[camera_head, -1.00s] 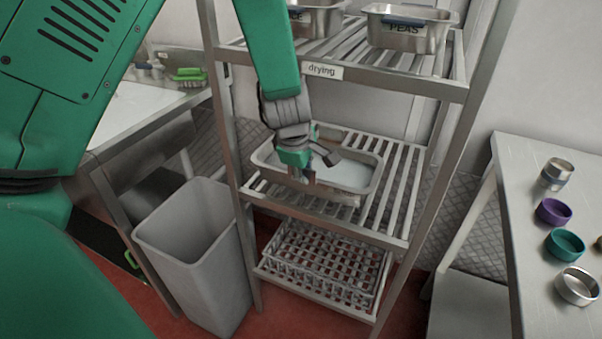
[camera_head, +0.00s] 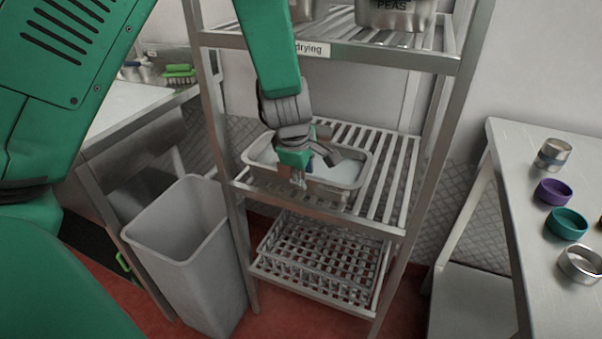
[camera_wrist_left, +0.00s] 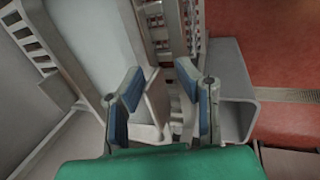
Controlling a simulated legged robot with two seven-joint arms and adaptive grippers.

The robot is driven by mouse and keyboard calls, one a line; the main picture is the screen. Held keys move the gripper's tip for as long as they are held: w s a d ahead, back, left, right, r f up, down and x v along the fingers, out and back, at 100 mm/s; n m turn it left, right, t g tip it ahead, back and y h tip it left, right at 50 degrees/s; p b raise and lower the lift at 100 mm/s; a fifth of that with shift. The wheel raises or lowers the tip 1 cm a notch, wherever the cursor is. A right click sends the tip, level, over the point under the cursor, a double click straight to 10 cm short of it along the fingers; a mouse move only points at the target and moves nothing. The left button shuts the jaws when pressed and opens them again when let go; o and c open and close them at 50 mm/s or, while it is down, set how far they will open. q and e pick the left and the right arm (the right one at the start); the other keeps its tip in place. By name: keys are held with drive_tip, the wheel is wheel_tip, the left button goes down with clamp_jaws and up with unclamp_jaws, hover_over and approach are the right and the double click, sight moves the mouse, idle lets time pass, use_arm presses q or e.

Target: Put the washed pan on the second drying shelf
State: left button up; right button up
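The metal pan (camera_head: 347,176) is a shallow rectangular tray with a pale inside. It rests on the slatted middle shelf (camera_head: 398,190) of the drying rack, towards its left side. My left gripper (camera_head: 307,180) is at the pan's near side, hiding part of its rim. In the left wrist view, the gripper's blue-padded fingers (camera_wrist_left: 163,105) are spread apart. The pan (camera_wrist_left: 88,40) fills the upper left there, and its rim runs down towards the gap between the fingers. I cannot tell whether a finger touches it. My right gripper is not in view.
A grey bin (camera_head: 185,245) stands left of the rack. The upper shelf holds metal containers, one labelled PEAS (camera_head: 395,12). A wire basket (camera_head: 312,262) sits on the bottom shelf. A table (camera_head: 535,215) with several small round items is at the right. Middle-shelf slats right of the pan are clear.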

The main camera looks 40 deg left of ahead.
use_arm(q)
drive_tip(key=shift+r, duration=0.15)
drive_tip(key=a+p+v, duration=0.1)
drive_tip(key=p+v, duration=0.2)
drive_tip(key=v, duration=0.9)
drive_tip(key=s+a+f+m+g+y, duration=0.1)
drive_tip(key=s+f+m, duration=0.4)
drive_tip(key=f, duration=0.5)
drive_tip(key=s+a+f+m+g, duration=0.1)
drive_tip(key=s+f+m, duration=0.4)
drive_tip(key=f, duration=0.5)
drive_tip(key=s+d+f+m+h, duration=0.1)
drive_tip(key=s+d+f+m, duration=0.2)
drive_tip(key=s+f+m, duration=0.2)
drive_tip(key=s+d+f+m+g, duration=0.1)
drive_tip(key=s+d+f+m, duration=0.2)
drive_tip(key=s, duration=0.7)
drive_tip(key=shift+s+d+f+m+h, duration=0.2)
drive_tip(key=shift+d+f+m+h, duration=0.15)
drive_tip(key=shift+f+m, duration=1.15)
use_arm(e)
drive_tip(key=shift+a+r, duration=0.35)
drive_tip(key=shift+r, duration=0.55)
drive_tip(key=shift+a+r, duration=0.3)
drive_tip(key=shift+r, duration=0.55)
